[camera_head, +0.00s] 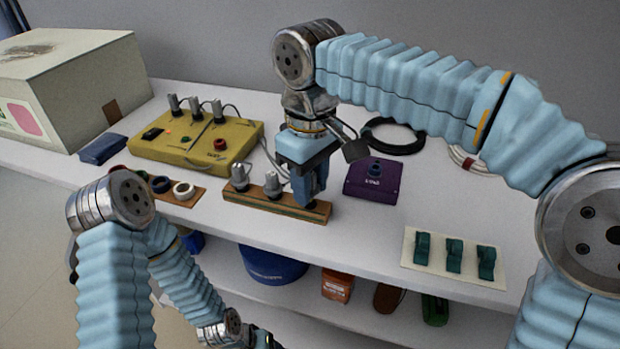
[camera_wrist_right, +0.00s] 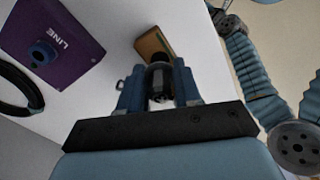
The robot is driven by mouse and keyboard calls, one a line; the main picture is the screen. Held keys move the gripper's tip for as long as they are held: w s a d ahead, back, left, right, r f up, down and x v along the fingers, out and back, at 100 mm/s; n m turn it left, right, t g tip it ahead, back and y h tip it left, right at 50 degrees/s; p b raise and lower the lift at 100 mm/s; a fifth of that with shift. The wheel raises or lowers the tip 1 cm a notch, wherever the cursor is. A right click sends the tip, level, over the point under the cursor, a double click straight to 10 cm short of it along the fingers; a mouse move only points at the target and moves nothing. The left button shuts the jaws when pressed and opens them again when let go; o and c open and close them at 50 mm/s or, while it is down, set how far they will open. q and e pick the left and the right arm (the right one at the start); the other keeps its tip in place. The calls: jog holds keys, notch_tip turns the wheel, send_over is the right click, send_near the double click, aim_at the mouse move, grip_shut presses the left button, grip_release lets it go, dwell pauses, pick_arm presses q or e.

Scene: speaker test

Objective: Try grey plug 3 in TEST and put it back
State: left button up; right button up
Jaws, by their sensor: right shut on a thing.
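My right gripper (camera_head: 308,198) points down at the right end of the wooden rack (camera_head: 262,204). It is shut on a grey plug, mostly hidden by the fingers in the head view; its dark round end (camera_wrist_right: 160,82) shows between the fingers in the wrist view. I cannot tell whether this plug is seated in the rack or just above it. Two other grey plugs (camera_head: 240,176) (camera_head: 272,185) stand in the rack. The yellow box (camera_head: 190,162) behind left has a red-ringed socket (camera_head: 220,144) with no plug in it; its lettering is too small to read. My left gripper is out of view.
A purple LINE box (camera_head: 372,182) stands close right of the right gripper, with a black cable coil (camera_head: 392,137) behind. A white card with green pieces (camera_head: 453,262) lies front right. Coloured rings (camera_head: 183,190) lie left of the rack. My left forearm is in front.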

jog(key=shift+p, duration=0.5)
dwell(0.8)
jog(key=shift+f+b, duration=0.65)
jog(key=shift+f, duration=0.25)
dwell(0.4)
jog(key=o, duration=1.2)
jog(key=shift+c, duration=0.2)
notch_tip(320, 180, up, 3)
jog(key=p, duration=0.3)
jog(key=shift+r, duration=2.3)
